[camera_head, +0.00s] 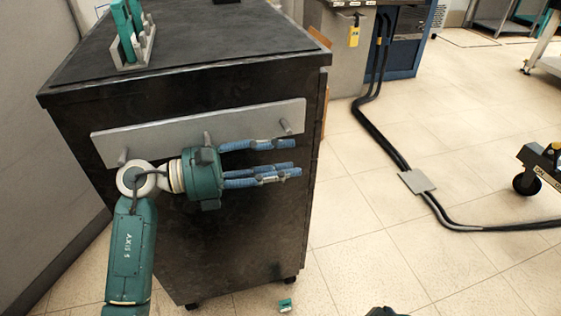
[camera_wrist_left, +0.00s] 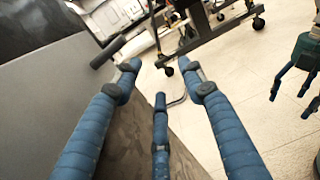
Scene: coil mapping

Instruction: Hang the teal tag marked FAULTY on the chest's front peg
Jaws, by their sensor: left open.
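The black chest (camera_head: 225,245) has a pale grey board (camera_head: 150,137) on its front with short grey pegs, one near the right end (camera_head: 286,126). A peg (camera_wrist_left: 108,51) also shows in the left wrist view. My left gripper (camera_head: 288,160) is in front of the board, blue fingers pointing right, open and empty. A small teal piece with a pale part (camera_head: 285,305) lies on the floor by the chest; its marking is unreadable. My right gripper (camera_wrist_left: 294,92) shows in the left wrist view with its fingers apart and nothing seen between them.
Teal upright pieces (camera_head: 127,30) stand in a grey rack (camera_head: 140,52) on the chest top. A yellow tag (camera_head: 353,36) hangs on a cabinet behind. Dark cables (camera_head: 385,142) cross the floor through a grey plate (camera_head: 417,181). A cart (camera_head: 545,165) stands at the right edge.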

